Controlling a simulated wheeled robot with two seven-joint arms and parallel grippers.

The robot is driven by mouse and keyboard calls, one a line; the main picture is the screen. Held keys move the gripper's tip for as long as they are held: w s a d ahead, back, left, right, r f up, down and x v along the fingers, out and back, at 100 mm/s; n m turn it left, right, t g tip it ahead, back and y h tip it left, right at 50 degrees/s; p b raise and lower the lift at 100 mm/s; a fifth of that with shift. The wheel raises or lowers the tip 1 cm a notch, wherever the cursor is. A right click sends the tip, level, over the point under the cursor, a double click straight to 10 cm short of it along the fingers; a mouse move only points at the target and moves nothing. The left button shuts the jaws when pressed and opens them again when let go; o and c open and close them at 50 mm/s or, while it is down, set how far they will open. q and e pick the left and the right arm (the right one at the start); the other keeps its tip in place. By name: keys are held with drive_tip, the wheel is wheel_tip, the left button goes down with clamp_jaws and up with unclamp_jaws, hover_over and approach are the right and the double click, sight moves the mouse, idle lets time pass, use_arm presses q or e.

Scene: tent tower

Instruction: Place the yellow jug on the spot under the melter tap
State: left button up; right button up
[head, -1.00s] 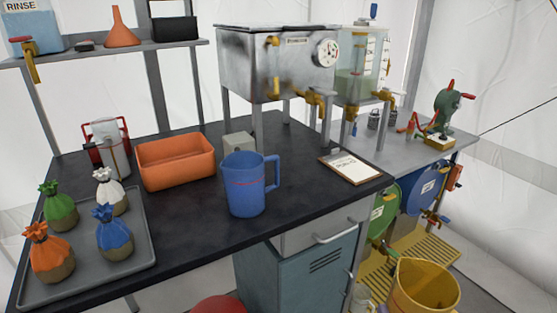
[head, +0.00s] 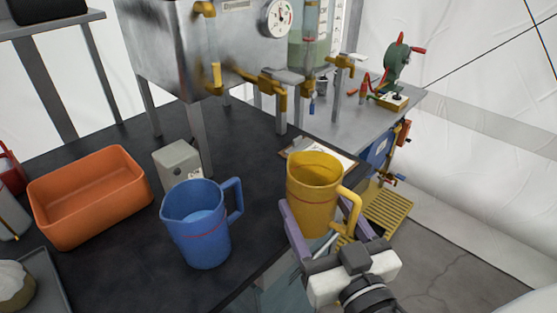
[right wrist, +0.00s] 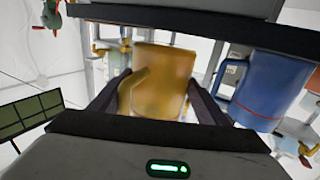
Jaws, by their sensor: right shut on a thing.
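The yellow jug (head: 312,190) is upright in my right gripper (head: 332,232), near the black bench's front right edge in the head view. Its handle is on the right side. In the right wrist view the jug (right wrist: 165,75) is between the two dark fingers (right wrist: 158,105). The melter (head: 175,45) is a grey metal tank on legs with a dial gauge. Its brass tap (head: 268,85) sticks out low at the front, behind and left of the jug. I cannot make out a marked spot under the tap. My left gripper is not in view.
A blue jug (head: 200,235) stands on the black bench (head: 120,270) left of the yellow jug. A grey box (head: 178,168) stands near the melter leg. An orange tray (head: 90,200) is at left. A clipboard (head: 338,158) lies behind the yellow jug.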

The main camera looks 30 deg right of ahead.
drive_tip(key=w, duration=0.2)
drive_tip(key=w+p, duration=0.1)
drive_tip(key=w+d+p, duration=0.1)
drive_tip(key=w, duration=0.1)
drive_tip(key=shift+w+r, duration=0.3)
drive_tip(key=shift+r, duration=0.05)
drive_tip(key=w, duration=0.2)
drive_tip(key=w+p, duration=0.1)
drive_tip(key=w, duration=0.3)
drive_tip(key=shift+d+f, duration=0.3)
drive_tip(key=shift+d, duration=0.1)
drive_tip(key=w, duration=0.1)
drive_tip(key=w+p, duration=0.1)
drive_tip(key=w, duration=0.2)
drive_tip(key=shift+w+d+r, duration=0.1)
drive_tip(key=shift+w+d, duration=0.05)
drive_tip(key=shift+d, duration=0.2)
drive_tip(key=shift+f, duration=0.9)
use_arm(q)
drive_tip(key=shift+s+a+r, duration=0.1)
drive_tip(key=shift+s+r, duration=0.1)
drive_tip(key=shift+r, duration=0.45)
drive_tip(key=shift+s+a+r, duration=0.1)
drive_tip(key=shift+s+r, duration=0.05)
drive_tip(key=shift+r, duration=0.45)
use_arm(e)
drive_tip(key=shift+s, duration=0.25)
